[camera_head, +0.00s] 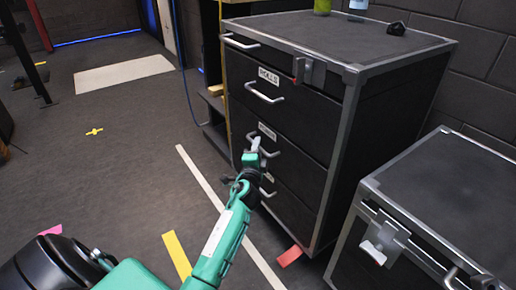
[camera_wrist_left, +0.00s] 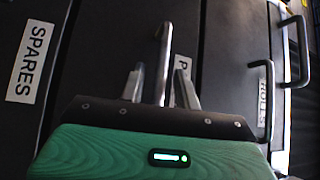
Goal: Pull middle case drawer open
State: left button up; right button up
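The black case (camera_head: 345,140) with metal edges has several drawer fronts. The middle drawer (camera_head: 300,135) has a metal bar handle (camera_head: 268,150) and looks flush with its neighbours. My left gripper (camera_head: 255,146), on a green arm, is at this handle. In the left wrist view the handle (camera_wrist_left: 163,50) stands between the two metal fingers of the left gripper (camera_wrist_left: 160,88), with visible gaps on both sides, so the gripper looks open around it. The middle label is mostly hidden in the wrist view. My right gripper is out of view.
The ROLLS drawer handle (camera_head: 264,94) is above, and a lower handle (camera_head: 268,190) is below. The SPARES label (camera_wrist_left: 31,62) shows in the wrist view. A second case (camera_head: 440,200) stands at right. The floor left of the drawers is clear, with tape strips (camera_head: 178,255).

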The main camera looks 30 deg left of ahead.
pick_arm(q)
jog(key=shift+w+a, duration=0.15)
jog(key=shift+w, duration=0.2)
jog(key=shift+c, duration=0.2)
grip_shut()
jog(key=shift+s, duration=0.1)
